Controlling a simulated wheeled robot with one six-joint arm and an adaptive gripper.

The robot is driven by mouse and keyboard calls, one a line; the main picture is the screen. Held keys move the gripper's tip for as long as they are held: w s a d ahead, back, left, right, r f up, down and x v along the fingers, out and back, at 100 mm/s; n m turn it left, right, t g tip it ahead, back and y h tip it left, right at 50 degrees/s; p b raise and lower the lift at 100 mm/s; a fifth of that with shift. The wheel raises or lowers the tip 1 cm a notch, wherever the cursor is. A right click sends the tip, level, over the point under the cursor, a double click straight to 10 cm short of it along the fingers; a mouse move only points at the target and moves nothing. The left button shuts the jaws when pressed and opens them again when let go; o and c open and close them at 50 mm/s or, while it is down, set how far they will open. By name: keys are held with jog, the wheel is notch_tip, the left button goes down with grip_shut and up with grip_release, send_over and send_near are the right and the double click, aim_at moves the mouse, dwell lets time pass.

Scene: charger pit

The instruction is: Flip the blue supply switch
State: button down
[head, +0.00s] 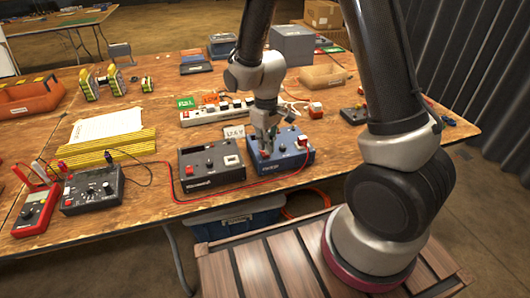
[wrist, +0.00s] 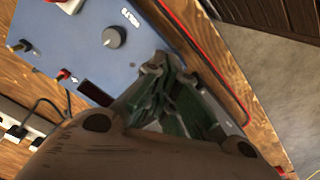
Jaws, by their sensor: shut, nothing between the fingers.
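The blue supply (head: 294,160) is a box on the wooden table, beside a dark grey box. A small red and white part, which looks like its switch (head: 303,141), sits near the right of its top. In the wrist view the blue supply (wrist: 85,50) shows a grey knob (wrist: 114,38), a dark window and plugged leads. The red and white part (wrist: 65,4) is cut off by the top edge there. My gripper (head: 266,146) is shut and empty, pointing down over the blue supply. Its fingertips (wrist: 164,66) are near the box's edge; contact cannot be told.
The dark grey box (head: 212,167) stands left of the supply, with a red lead (head: 170,180) running along the front. A white power strip (head: 215,114) lies behind. A red multimeter (head: 35,210) and papers are at left. A tan tray (head: 323,77) is behind right.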

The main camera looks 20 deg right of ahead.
aim_at(266, 154)
jog(key=shift+f, duration=0.9)
dwell(0.3)
jog(key=shift+r, duration=3.5)
jog(key=s+d+r+m+t, duration=0.2)
jog(key=s+d+r+m, duration=0.1)
jog(key=s+d+r, duration=0.4)
jog(key=s+d+r+m+t, duration=0.2)
jog(key=s+d+r, duration=0.6)
jog(key=s+r, duration=0.4)
notch_tip(266, 154, up, 2)
jog(key=shift+r+m, duration=0.2)
jog(key=shift+m, duration=0.3)
